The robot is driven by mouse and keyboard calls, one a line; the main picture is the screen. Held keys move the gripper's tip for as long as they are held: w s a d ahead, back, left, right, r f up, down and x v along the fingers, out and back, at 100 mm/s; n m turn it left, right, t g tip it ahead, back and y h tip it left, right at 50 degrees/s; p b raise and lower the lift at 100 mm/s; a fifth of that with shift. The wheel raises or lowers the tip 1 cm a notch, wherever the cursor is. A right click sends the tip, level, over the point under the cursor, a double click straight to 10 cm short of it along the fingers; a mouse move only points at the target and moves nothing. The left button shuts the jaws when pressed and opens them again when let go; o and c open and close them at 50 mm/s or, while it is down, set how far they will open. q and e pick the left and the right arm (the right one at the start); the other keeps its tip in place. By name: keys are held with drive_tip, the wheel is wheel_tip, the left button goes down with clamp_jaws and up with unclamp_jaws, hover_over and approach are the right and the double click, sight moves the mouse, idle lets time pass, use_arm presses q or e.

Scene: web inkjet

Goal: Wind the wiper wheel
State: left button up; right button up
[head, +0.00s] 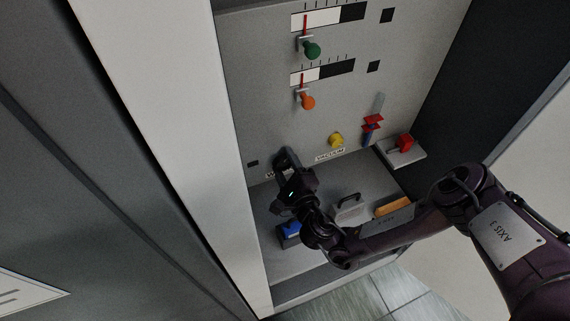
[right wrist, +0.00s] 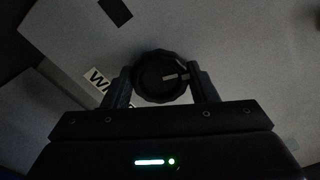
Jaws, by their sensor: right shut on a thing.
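The wiper wheel is a round dark knob (right wrist: 160,77) on the grey panel, with a light pointer mark that points to the right in the right wrist view. A white label (right wrist: 100,85) beginning with "W" is beside it, partly hidden by a finger. My right gripper (right wrist: 162,88) has one finger on each side of the knob and is shut on it. In the head view my right gripper (head: 284,163) reaches the lower left of the panel and hides most of the knob. My left gripper is not in view.
The panel has a green knob (head: 312,50), an orange knob (head: 307,101), a yellow knob (head: 336,139) and a red-and-blue lever (head: 371,124). A red part (head: 403,144) sits on a bracket at right. Below are a blue item (head: 291,229) and a grey-handled block (head: 349,208).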

drive_tip(key=shift+n, duration=0.4)
drive_tip(key=o, duration=1)
drive_tip(key=shift+c, duration=0.2)
drive_tip(key=shift+w+f, duration=0.1)
